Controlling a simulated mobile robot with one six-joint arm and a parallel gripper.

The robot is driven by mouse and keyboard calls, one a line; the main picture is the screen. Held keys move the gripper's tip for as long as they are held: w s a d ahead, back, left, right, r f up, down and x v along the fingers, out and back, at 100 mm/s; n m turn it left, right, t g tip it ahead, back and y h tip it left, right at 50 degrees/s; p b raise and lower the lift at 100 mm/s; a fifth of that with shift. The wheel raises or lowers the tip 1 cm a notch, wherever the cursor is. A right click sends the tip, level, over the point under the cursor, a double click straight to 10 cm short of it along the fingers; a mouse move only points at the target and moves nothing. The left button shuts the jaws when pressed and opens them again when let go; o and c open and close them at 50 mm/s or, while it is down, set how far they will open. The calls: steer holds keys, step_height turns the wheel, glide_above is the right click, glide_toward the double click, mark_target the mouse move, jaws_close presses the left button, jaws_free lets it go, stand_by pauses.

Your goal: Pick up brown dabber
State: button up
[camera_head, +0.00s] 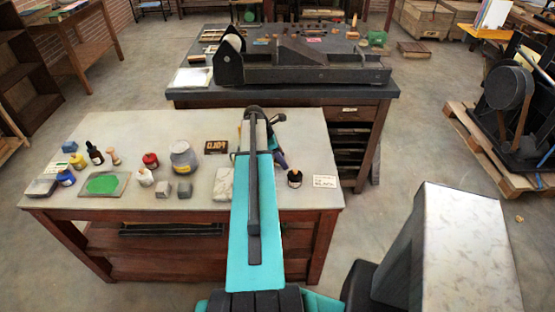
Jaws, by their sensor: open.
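A small brown dabber (114,156) stands upright near the far left of the light-topped table (205,203), just right of a black dropper bottle and behind the green inked slab. Nothing touches it that I can see. My gripper (279,140) is over the right half of the table, well to the right of the dabber, and is partly hidden behind my teal arm link. It is open. I see nothing held in it, though its fingertips are not clear.
Around the dabber stand a black bottle (95,153), a red-topped jar (150,160), a white bottle (145,177) and a green slab (103,184). A grey jar (184,160) is farther right. A dark press (300,65) stands on the table behind.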

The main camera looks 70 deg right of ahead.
mark_target(281, 152)
steer(key=shift+c, duration=0.5)
steer(key=c, duration=1.1)
steer(key=shift+o, duration=0.2)
steer(key=shift+r, duration=0.15)
steer(key=shift+r+b, duration=0.9)
steer(key=shift+r, duration=0.55)
steer(key=w+a+b, duration=0.1)
steer(key=w+a, duration=0.2)
steer(key=a, duration=0.1)
steer(key=w+a+r+b, duration=0.1)
steer(key=w+a+b, duration=0.1)
steer(key=a, duration=0.3)
steer(key=w+a+r+b, duration=0.1)
steer(key=w+a, duration=0.3)
steer(key=shift+a, duration=0.15)
